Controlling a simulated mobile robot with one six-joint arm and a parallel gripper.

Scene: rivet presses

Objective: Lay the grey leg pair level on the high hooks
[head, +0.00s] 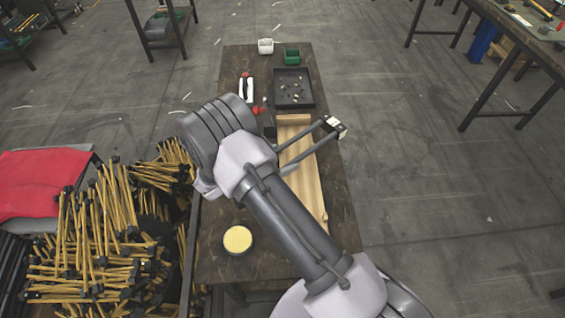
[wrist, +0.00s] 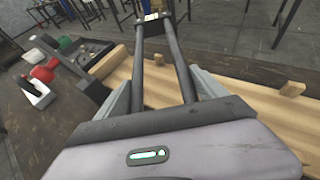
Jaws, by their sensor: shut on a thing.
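The grey leg pair (wrist: 183,65) is two parallel grey bars joined at the far end by a dark block with pale patches. My gripper (wrist: 162,82) is shut on its near end, with a pale finger on either side. In the head view the leg pair (head: 301,157) sticks out to the right of my wrist, above a pale wooden board (head: 310,185). My arm hides the gripper there. Small wooden blocks stand up on the board, one of them a right-hand block (wrist: 291,88) in the wrist view. I cannot make out the high hooks for certain.
The dark bench (head: 215,215) holds a black tray (head: 292,88) of small parts, a red-and-white tool (head: 246,88), a green bin (head: 292,56), a white bin (head: 265,46) and a round yellow-topped tin (head: 238,240). Piled yellow-handled pieces (head: 95,240) crowd the left. Floor to the right is clear.

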